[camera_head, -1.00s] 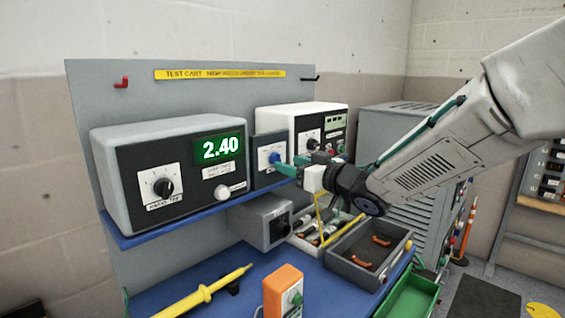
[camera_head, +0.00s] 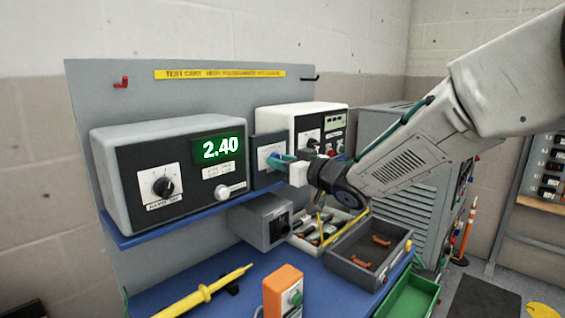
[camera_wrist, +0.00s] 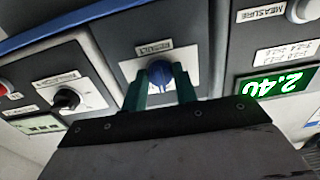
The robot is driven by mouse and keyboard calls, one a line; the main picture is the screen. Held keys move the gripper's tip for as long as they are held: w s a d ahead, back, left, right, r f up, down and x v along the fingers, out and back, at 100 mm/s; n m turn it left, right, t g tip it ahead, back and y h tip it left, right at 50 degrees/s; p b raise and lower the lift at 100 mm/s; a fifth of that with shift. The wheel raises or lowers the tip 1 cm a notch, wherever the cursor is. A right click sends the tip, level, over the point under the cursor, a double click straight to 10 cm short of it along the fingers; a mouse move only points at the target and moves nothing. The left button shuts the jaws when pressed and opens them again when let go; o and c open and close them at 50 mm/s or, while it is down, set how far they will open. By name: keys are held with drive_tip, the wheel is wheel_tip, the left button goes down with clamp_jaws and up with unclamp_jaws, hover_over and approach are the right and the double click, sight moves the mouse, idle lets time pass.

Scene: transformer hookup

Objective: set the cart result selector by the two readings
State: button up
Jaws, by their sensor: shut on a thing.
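The result selector is a blue knob (camera_wrist: 160,74) on a white plate marked RESULT (camera_wrist: 154,50), on a small dark box (camera_head: 268,150) between the two meters. My gripper (camera_head: 282,160) reaches it from the right. In the wrist view, the green fingers of my gripper (camera_wrist: 162,84) stand on either side of the blue knob and are shut on it. The left meter (camera_head: 175,170) shows a green reading of 2.40 (camera_head: 221,148). The right meter (camera_head: 300,125) has a small display (camera_head: 335,121) too small to read in the head view. In the wrist view its display (camera_wrist: 42,124) is also unreadable.
The meters stand on a blue shelf (camera_head: 185,226). Below are a grey box with a dark knob (camera_head: 264,222), an open grey tray (camera_head: 352,274) with orange pieces, a yellow probe (camera_head: 203,294) and an orange device (camera_head: 284,293). A grey cabinet (camera_head: 390,185) stands behind my arm.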

drive_tip(key=shift+m, duration=4.4)
drive_tip(key=o, duration=1)
drive_tip(key=shift+s, duration=0.1)
drive_tip(key=shift+c, duration=0.2)
